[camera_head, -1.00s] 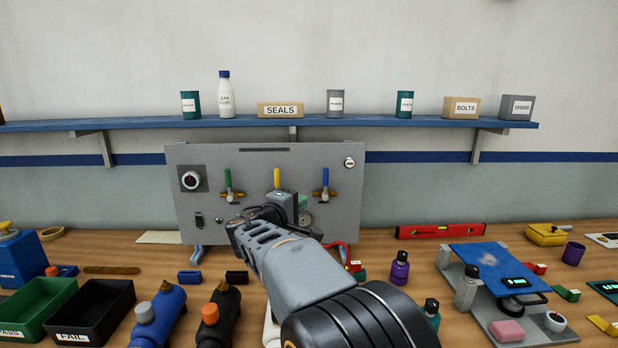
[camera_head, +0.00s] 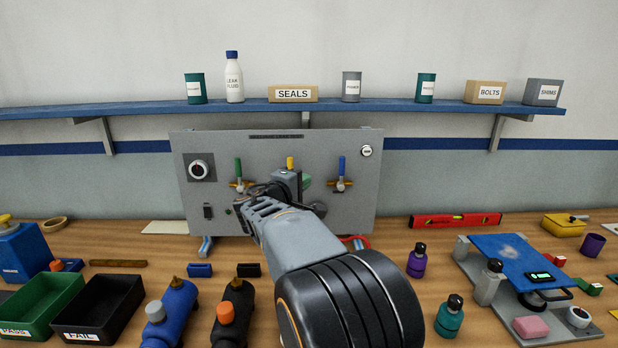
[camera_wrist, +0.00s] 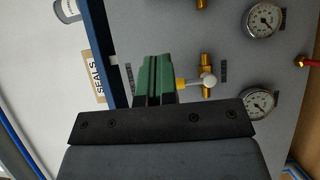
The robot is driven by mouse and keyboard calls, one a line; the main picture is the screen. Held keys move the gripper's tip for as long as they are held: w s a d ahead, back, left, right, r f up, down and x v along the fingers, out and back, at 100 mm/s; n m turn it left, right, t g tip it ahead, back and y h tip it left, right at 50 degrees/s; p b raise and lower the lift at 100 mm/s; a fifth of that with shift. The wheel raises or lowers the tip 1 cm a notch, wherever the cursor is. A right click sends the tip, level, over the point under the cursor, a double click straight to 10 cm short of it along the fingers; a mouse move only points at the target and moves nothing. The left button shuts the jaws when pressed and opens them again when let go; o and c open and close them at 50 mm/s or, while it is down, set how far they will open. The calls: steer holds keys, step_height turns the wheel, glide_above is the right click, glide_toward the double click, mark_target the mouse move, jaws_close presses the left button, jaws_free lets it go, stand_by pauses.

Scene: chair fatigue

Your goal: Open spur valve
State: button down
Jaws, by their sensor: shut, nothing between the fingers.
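A grey upright panel (camera_head: 330,219) carries three lever valves with green (camera_head: 238,168), yellow (camera_head: 290,163) and blue (camera_head: 341,166) handles, all pointing up. I cannot read which is labelled spur. My gripper (camera_wrist: 153,76), with green fingers, is shut and empty, in front of the middle valve. In the wrist view, the valve's brass body and white hub (camera_wrist: 208,80) lie just right of the fingers. A short yellow part of its handle (camera_wrist: 184,83) shows between them; the fingers hide the rest. I cannot tell whether they touch it. My arm hides this valve's body in the head view.
Pressure gauges (camera_wrist: 264,20) and (camera_wrist: 257,103) sit on the panel near the valve. A blue shelf (camera_head: 230,110) with cans and boxes runs above. The bench holds black and blue cylinders (camera_head: 176,310), trays (camera_head: 100,307) and a red level (camera_head: 455,220).

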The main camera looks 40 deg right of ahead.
mark_target(342, 172)
steer(key=shift+w+d+p, duration=0.15)
steer(key=shift+d+p, duration=1.55)
steer(key=shift+d, duration=3.9)
steer(key=shift+d, duration=0.1)
